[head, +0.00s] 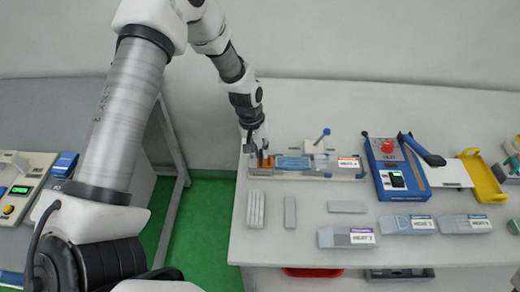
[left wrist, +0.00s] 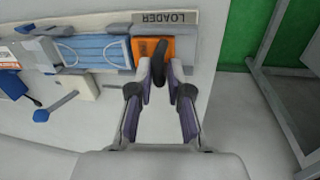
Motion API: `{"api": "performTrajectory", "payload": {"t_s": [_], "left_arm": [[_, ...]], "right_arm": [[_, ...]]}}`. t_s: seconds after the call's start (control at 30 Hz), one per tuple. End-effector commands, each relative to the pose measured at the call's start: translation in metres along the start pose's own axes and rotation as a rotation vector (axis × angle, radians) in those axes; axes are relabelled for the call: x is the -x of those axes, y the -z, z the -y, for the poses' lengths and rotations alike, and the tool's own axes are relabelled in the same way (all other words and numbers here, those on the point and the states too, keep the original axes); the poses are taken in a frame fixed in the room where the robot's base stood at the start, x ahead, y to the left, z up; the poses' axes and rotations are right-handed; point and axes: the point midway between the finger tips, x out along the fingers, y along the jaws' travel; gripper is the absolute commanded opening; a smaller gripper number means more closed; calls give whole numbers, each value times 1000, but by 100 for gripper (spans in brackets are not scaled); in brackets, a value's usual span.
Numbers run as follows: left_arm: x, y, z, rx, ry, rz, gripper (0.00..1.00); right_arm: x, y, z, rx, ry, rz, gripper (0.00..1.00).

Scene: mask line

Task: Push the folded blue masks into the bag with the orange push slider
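The orange push slider (head: 264,161) is at the left end of the loader tray (head: 285,177). It also shows in the left wrist view (left wrist: 154,50), beside the word LOADER. The folded blue masks (head: 293,163) lie flat in the tray just right of the slider; they also show in the left wrist view (left wrist: 96,50). A bag with a white label (head: 348,163) lies at the tray's right end; how far its mouth is open is unclear. My left gripper (left wrist: 163,68) has its fingers closed around the slider's dark handle (left wrist: 160,60). My right gripper is out of view.
A blue sealer (head: 396,165) with a red knob and a lever stands right of the loader. Labelled bags (head: 346,237) and grey blocks (head: 289,211) lie along the front of the table. A blue-knobbed lever (head: 322,140) stands behind the tray. Green floor (head: 205,215) shows at the left.

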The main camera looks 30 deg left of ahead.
Motion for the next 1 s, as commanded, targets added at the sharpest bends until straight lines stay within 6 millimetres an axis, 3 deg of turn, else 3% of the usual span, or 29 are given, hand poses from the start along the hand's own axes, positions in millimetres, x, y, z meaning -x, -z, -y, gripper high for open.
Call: {"api": "performTrajectory", "payload": {"t_s": [0.37,0.53,0.8,1.0], "left_arm": [[0,-2,-1,-2,1,4,0],[-6,0,-15,-6,3,3,0],[-18,5,-72,-7,4,3,0],[-23,9,-120,-7,4,6,0]], "right_arm": [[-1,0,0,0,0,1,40],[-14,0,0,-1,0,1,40],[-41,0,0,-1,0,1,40],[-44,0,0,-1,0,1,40]]}}
